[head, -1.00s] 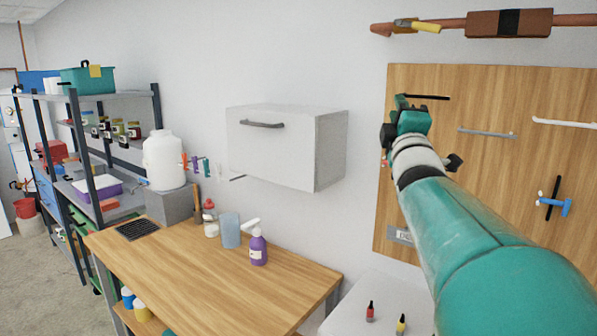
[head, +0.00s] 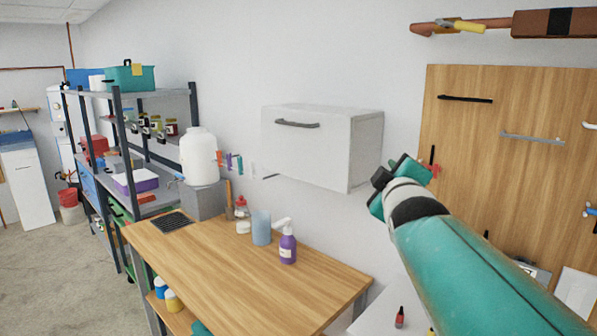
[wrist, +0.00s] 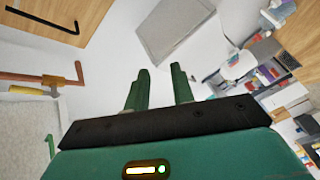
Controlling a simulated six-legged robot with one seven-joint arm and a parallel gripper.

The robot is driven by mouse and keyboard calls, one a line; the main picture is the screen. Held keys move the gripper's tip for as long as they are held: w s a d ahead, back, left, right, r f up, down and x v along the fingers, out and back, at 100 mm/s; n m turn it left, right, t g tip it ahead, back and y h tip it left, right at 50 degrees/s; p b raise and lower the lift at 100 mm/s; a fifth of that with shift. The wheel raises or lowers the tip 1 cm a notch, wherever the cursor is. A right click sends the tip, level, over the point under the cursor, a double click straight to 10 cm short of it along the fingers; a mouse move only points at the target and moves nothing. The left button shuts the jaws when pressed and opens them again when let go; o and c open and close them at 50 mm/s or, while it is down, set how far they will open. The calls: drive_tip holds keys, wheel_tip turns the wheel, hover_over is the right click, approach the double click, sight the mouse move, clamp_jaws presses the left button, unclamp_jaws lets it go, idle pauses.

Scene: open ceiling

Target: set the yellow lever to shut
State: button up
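The yellow lever (head: 468,25) sits on a copper pipe (head: 425,29) high on the wall at the upper right of the head view. It lies nearly along the pipe, slightly tilted. In the wrist view the yellow lever (wrist: 30,91) is at the left edge, beside the pipe. My gripper (head: 400,178) is well below and left of the lever in the head view, apart from it. In the wrist view my gripper (wrist: 160,78) has its two green fingers apart with nothing between them.
A white wall cabinet (head: 345,150) hangs left of my gripper. Below is a wooden bench (head: 240,280) with a purple spray bottle (head: 288,249). Shelving (head: 117,175) stands at left. Floor at far left looks open.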

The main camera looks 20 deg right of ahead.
drive_tip(key=o, duration=0.3)
drive_tip(key=m+h, duration=0.6)
drive_tip(key=m, duration=2.8)
approach(473, 28)
drive_tip(key=x, duration=1.1)
clamp_jaws()
